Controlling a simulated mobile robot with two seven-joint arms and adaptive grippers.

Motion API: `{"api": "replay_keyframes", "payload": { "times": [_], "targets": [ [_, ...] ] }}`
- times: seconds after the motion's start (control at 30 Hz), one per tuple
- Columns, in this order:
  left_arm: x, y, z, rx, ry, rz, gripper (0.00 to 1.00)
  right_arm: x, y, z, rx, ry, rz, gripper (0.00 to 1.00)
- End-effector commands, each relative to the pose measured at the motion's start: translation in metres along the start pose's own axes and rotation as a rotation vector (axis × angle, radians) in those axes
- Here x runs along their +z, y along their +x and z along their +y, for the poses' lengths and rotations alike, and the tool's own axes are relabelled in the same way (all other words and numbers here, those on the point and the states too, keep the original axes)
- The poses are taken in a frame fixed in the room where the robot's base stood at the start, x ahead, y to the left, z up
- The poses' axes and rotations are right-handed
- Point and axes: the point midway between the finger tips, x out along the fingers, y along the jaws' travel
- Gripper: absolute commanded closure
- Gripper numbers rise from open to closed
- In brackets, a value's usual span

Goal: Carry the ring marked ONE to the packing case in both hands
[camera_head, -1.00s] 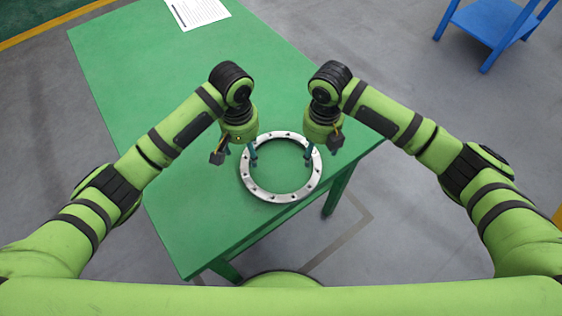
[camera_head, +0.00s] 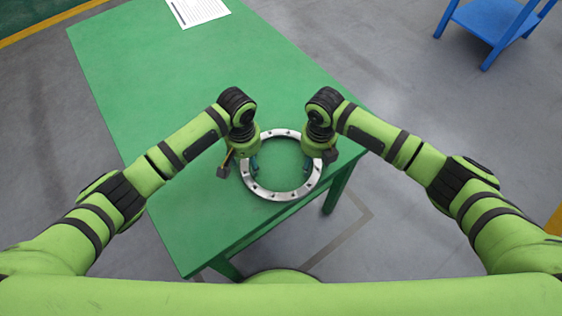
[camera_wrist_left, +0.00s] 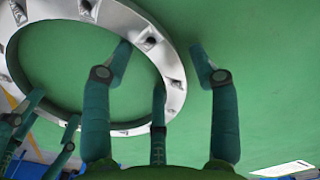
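A silver flanged ring (camera_head: 281,197) with bolt holes lies flat on the green table, close to its near right edge. No marking on it is readable. It also shows in the left wrist view (camera_wrist_left: 109,14). My left gripper (camera_head: 253,166) is over the ring's left side. In the left wrist view its fingers (camera_wrist_left: 163,58) are spread apart across the ring's rim and do not close on it. My right gripper (camera_head: 309,163) is low at the ring's right side, its fingertips largely hidden in the head view. Its fingers (camera_wrist_left: 44,118) look parted in the left wrist view. No packing case shows.
The green table (camera_head: 150,80) is bare to the left and behind the ring. A white printed sheet (camera_head: 199,10) lies at its far end. A blue stand (camera_head: 492,22) is on the grey floor at far right, with open floor between.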

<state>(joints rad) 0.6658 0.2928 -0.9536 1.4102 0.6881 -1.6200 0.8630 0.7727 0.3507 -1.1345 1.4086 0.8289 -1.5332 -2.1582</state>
Motion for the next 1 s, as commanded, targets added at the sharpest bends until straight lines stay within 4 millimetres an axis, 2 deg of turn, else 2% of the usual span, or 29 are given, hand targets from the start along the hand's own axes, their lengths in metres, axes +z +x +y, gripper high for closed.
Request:
{"api": "replay_keyframes", "payload": {
  "times": [0.03, 0.1, 0.57, 1.0],
  "targets": [
    [0.000, 0.000, 0.000, 0.000, 0.000, 0.000, 0.73, 0.000, 0.000, 0.000, 0.000, 0.000, 0.000, 0.73],
    [0.000, 0.000, 0.000, 0.000, 0.000, 0.000, 1.00, 0.000, 0.000, 0.000, -0.001, 0.001, 0.001, 1.00],
    [-0.001, -0.005, 0.000, 0.000, -0.003, 0.002, 1.00, 0.001, -0.005, -0.001, -0.001, 0.006, -0.001, 1.00],
    [-0.002, -0.041, -0.001, -0.002, -0.006, 0.003, 1.00, 0.002, -0.040, -0.002, -0.004, 0.009, -0.003, 1.00]
  ]
}}
